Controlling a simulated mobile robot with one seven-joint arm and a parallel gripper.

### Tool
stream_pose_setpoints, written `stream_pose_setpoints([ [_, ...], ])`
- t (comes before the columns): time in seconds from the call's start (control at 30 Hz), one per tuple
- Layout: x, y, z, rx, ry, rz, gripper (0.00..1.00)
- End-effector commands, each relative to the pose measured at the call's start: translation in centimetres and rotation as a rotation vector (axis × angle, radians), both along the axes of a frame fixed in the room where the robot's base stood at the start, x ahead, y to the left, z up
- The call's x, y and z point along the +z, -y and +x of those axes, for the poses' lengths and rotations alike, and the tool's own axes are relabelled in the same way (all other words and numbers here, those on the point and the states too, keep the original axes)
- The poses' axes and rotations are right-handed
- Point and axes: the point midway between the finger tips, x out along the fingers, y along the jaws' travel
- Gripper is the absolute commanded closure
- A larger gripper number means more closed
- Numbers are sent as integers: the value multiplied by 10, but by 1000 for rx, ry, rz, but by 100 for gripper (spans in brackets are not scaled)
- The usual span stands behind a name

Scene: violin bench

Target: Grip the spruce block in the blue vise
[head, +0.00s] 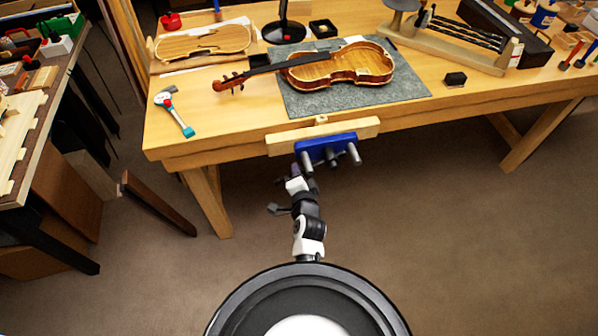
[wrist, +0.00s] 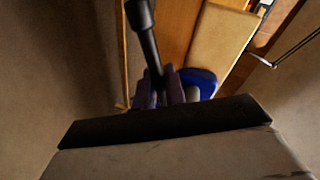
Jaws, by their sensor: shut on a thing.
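The blue vise (head: 328,149) is mounted at the front edge of the workbench, with a long pale wooden jaw (head: 360,129) and metal rods below. A small pale block (head: 321,119), which looks like the spruce block, pokes up behind the jaw at the bench edge; whether the jaw presses on it cannot be told. My gripper (head: 297,168) is just under the left part of the vise. In the wrist view my gripper (wrist: 165,92) is shut on a dark bar (wrist: 149,45), apparently the vise handle. Part of the blue vise (wrist: 204,78) shows behind the fingers.
On the bench (head: 220,150), a violin (head: 340,68) lies on a grey mat (head: 300,108). A blue-handled hammer (head: 173,110) lies to the left and a small black block (head: 455,79) to the right. Another bench (head: 40,130) stands at far left. The floor in front is clear.

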Motion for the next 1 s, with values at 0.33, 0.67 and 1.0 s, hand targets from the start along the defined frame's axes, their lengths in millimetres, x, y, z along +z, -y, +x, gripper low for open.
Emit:
stream_pose_setpoints([
  [0.33,0,1,-3,0,-24,43,100],
  [0.67,-1,1,-3,0,-27,42,83],
  [1.0,2,1,-1,-1,-19,42,71],
])
